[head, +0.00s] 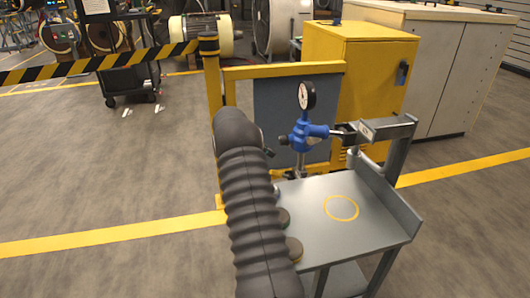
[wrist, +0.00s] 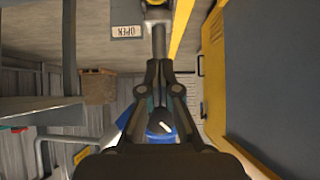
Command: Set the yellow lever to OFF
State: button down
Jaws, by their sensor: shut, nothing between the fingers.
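I cannot make out a yellow lever for certain in either view. In the wrist view a small yellow part (wrist: 156,2) shows at the top edge, at the end of a grey rod or pipe, cut off by the frame. My gripper (wrist: 164,63) is shut and empty, its fingertips overlapping the lower end of that pipe; I cannot tell whether they touch it. A blue body (wrist: 161,124) shows behind the fingers. In the head view a blue fitting (head: 307,134) carries a round gauge (head: 307,95).
A grey metal stand (head: 368,222) with a yellow ring mark is right of my arm. A yellow cabinet (head: 372,85) and yellow rail (head: 285,70) stand behind. An "OPEN" label (wrist: 126,31) shows in the wrist view.

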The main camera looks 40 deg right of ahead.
send_over(280, 175)
jog(key=w, duration=0.1)
jog(key=f, duration=0.4)
jog(key=shift+d+f, duration=0.2)
jog(key=shift+d, duration=0.2)
jog(key=shift+w+a+f, duration=0.2)
jog(key=shift+a+f, duration=0.1)
jog(key=shift+f, duration=0.2)
jog(key=shift+w+a+f, duration=0.2)
jog(key=shift+a+f, duration=0.05)
jog(key=shift+f, duration=0.25)
jog(key=shift+w+a+f+p, duration=0.1)
jog(key=shift+a+f+p, duration=0.15)
jog(key=shift+f, duration=0.3)
